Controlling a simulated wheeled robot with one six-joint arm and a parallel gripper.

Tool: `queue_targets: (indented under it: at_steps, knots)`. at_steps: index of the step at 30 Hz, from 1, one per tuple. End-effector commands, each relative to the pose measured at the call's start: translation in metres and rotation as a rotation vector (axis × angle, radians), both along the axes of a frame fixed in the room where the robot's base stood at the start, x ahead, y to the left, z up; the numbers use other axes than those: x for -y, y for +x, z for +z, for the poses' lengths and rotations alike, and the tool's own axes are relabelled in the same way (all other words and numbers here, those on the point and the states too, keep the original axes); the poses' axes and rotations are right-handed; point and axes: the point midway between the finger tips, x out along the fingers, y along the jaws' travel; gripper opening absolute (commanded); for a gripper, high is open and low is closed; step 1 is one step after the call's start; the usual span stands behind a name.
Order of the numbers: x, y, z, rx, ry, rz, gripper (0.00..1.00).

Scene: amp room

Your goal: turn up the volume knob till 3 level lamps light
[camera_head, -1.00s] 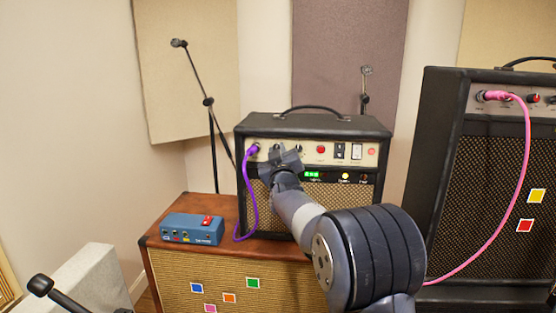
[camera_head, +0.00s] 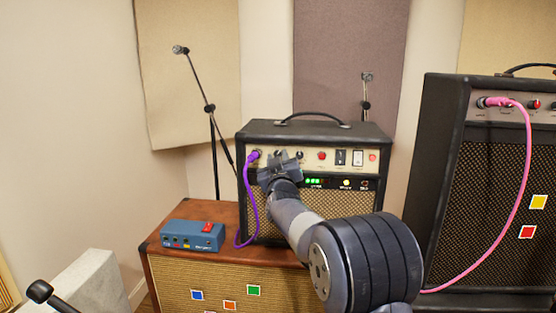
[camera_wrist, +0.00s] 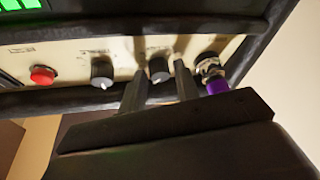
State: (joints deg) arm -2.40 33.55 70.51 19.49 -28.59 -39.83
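The small black amp (camera_head: 318,132) stands on a wooden cabinet, with a cream control panel across its front. My gripper (camera_head: 283,160) is at the left part of that panel and hides the knobs behind it. In the wrist view, my gripper's fingers (camera_wrist: 161,80) stand either side of a grey knob (camera_wrist: 159,70), with narrow gaps showing beside it. I take this knob, next to the purple plug (camera_wrist: 217,87), to be the volume knob. A second grey knob (camera_wrist: 101,72) is clear of the fingers. Green level lamps (camera_head: 313,181) are lit; their exact count is hard to read.
A purple cable (camera_head: 246,200) hangs from the plug close to my gripper. A red knob (camera_wrist: 43,75) and switches (camera_head: 349,157) lie further along the panel. A blue box (camera_head: 193,235) is on the cabinet (camera_head: 160,248). A large amp (camera_head: 450,110) stands at right.

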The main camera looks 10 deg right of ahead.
Motion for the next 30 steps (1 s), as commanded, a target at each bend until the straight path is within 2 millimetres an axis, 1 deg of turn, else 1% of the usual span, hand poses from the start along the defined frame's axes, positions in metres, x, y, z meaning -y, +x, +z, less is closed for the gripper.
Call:
queue_targets:
  at_steps: [5,8,11,21,24,30]
  knots:
    - [0.0,-0.001,0.0,0.0,0.0,-0.001,0.3]
    - [-0.001,-0.007,-0.001,0.0,0.0,-0.001,0.3]
    - [-0.002,-0.017,-0.003,0.0,0.001,0.0,0.3]
    - [-0.009,-0.071,-0.016,0.0,0.0,0.001,0.3]
    - [-0.011,-0.085,-0.019,-0.001,0.0,0.002,0.3]
    - [-0.013,-0.101,-0.023,0.0,0.0,0.001,0.3]
